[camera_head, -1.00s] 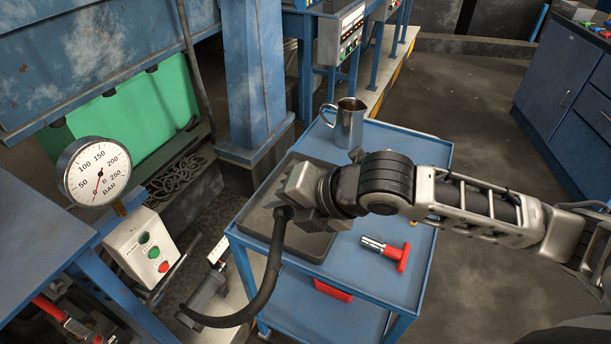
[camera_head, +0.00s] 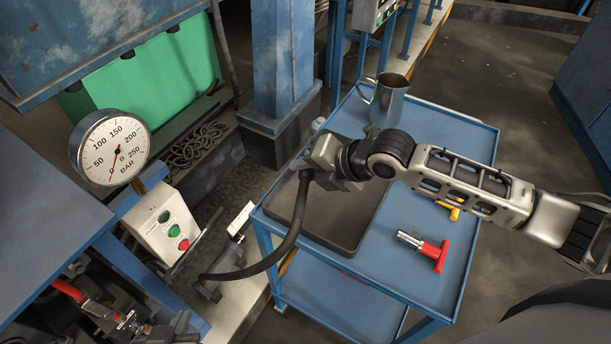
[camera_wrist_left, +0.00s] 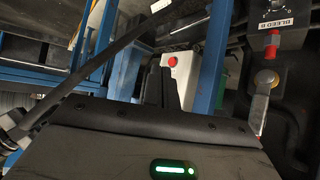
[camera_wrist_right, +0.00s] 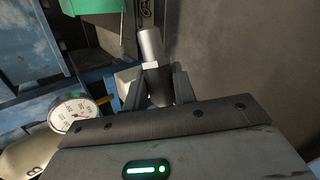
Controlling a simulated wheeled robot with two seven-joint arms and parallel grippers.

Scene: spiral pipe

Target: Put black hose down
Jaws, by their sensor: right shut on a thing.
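The black hose (camera_head: 282,246) hangs in a curve from my right gripper (camera_head: 316,166) down to a dark fitting at the lower left. My right gripper is shut on its upper end, above the far left part of a black tray (camera_head: 338,238) on the blue cart. In the right wrist view a metal and black end piece (camera_wrist_right: 154,66) stands between the fingers. In the left wrist view a long black hose (camera_wrist_left: 118,45) crosses diagonally. My left gripper (camera_wrist_left: 168,84) shows there as two fingers close together; the dark gap hides whether they touch. I cannot make it out in the head view.
A metal mug (camera_head: 389,104) stands at the back of the cart (camera_head: 450,262). A red-handled tool (camera_head: 428,251) and a yellow-handled one (camera_head: 452,206) lie right of the tray. A pressure gauge (camera_head: 111,148) and a button box (camera_head: 168,226) are at the left.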

